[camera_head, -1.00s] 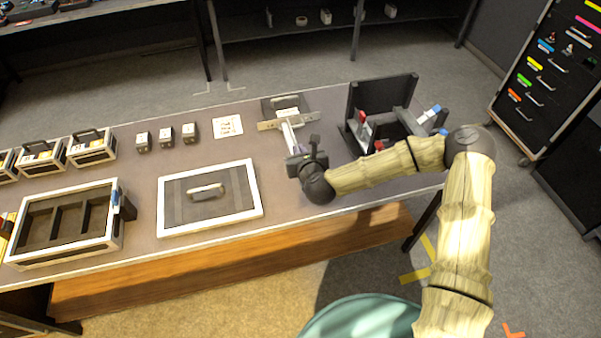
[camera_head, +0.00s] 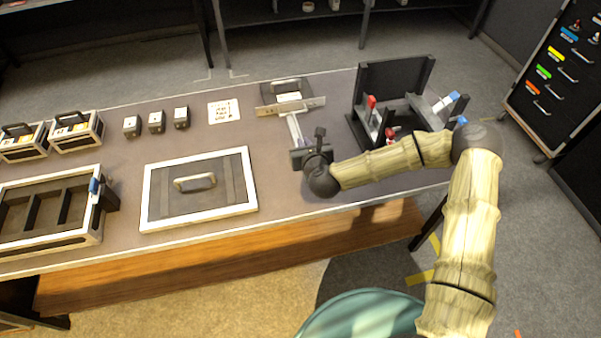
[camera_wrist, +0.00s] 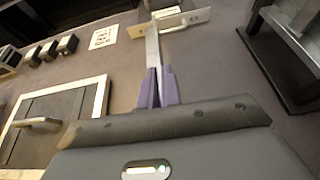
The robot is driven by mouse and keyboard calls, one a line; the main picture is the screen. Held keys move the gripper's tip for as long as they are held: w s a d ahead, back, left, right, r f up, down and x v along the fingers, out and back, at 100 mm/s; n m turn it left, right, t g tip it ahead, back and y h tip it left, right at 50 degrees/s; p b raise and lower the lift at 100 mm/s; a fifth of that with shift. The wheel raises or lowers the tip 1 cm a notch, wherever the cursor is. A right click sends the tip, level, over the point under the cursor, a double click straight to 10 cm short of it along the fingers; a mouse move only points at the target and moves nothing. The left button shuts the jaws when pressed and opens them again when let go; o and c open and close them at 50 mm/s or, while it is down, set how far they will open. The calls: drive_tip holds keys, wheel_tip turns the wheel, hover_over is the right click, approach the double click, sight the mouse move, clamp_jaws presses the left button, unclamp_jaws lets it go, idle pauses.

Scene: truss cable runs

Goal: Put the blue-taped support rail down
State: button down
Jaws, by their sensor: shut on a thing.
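My gripper (camera_head: 299,140) is shut on a pale grey rail (camera_head: 295,127), which runs away from the jaws over the far part of the table. In the wrist view, the purple fingers (camera_wrist: 158,88) close on both sides of the rail (camera_wrist: 152,48). A flat, light cross plate (camera_head: 291,107) lies across the rail's far end, and it also shows in the wrist view (camera_wrist: 183,21). I see no blue tape on the held rail. I cannot tell whether it touches the table (camera_head: 240,134).
A black upright fixture (camera_head: 395,76) with red and blue-ended parts stands close to the right. A white-framed panel (camera_head: 198,220), small blocks (camera_head: 155,122) and a printed card (camera_head: 223,111) are to the left. Bare table lies between.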

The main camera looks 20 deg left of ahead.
drive_tip(key=shift+r, duration=0.1)
drive_tip(key=shift+f, duration=3.1)
drive_tip(key=shift+f+p, duration=0.4)
drive_tip(key=shift+f, duration=1.5)
drive_tip(key=shift+f, duration=0.1)
drive_tip(key=c, duration=2)
unclamp_jaws()
drive_tip(key=o, duration=0.4)
